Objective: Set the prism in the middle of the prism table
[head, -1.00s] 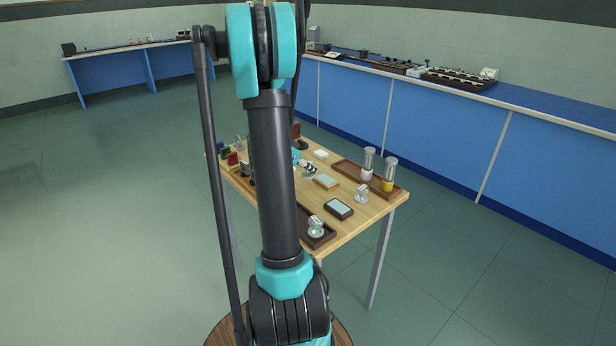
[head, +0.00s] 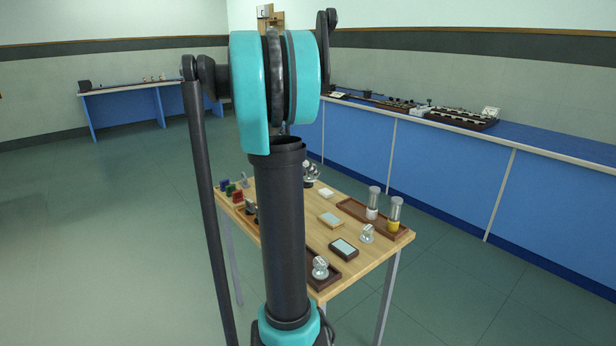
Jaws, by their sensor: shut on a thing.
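My gripper (head: 312,172) shows small and partly hidden as a grey metal shape at the far side of the wooden table, just right of my arm. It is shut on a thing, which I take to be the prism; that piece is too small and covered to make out. I cannot pick out the prism table for certain. My arm hides a strip down the middle of the wooden table (head: 350,268).
A brown tray (head: 349,207) holds two clear-topped cylinders, one with a yellow base (head: 395,215). Blue benches (head: 440,175) line the right wall. Floor on the left is free.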

